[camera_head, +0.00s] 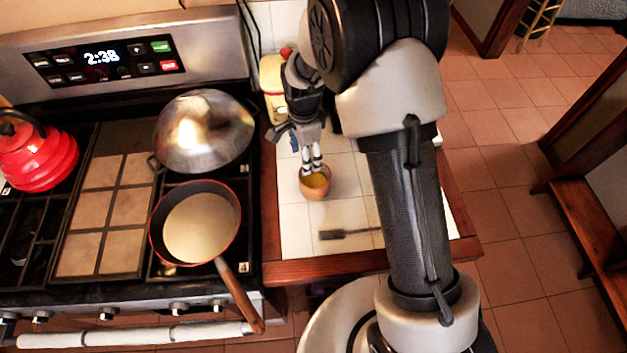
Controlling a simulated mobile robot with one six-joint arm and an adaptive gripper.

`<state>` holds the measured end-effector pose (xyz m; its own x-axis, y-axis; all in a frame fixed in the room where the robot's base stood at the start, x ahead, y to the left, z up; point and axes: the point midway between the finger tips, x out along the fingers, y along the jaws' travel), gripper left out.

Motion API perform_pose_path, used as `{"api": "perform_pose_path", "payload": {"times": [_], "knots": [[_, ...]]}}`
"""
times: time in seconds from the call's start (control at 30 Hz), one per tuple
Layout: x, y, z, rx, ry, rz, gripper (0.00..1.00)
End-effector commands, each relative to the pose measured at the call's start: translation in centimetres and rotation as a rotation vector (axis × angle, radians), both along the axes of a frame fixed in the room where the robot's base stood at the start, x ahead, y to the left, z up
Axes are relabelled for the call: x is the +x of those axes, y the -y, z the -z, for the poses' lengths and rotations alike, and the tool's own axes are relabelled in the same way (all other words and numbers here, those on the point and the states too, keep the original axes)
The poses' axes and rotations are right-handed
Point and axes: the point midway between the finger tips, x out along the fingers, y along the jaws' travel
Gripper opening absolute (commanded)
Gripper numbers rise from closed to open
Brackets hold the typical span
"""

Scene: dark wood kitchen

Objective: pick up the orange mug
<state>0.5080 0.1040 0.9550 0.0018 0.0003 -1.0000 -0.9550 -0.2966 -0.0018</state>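The orange mug (315,190) stands upright on the white tiled counter (296,240), to the right of the stove. Its inside looks yellow. My gripper (313,170) points down from above, with its fingertips at the mug's far rim. The fingers look close together, but it is too small to tell whether they grip the rim or only sit over it. My arm covers the right part of the counter.
A frying pan (202,226) and a domed metal lid (204,132) sit on the stove left of the counter. A red kettle (38,157) is at the far left. A dark spatula (333,234) lies in front of the mug. A yellow object (272,76) stands behind my gripper.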

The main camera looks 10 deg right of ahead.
Motion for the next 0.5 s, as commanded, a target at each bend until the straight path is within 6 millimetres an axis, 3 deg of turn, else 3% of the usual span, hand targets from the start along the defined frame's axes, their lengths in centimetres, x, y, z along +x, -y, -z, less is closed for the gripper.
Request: {"api": "perform_pose_path", "payload": {"times": [0.2, 0.5], "knots": [[0.1, 0.2, 3.7, -0.001, -0.003, 0.000, 0.56], [0.2, 0.2, 4.1, 0.000, -0.001, 0.000, 0.56]]}}
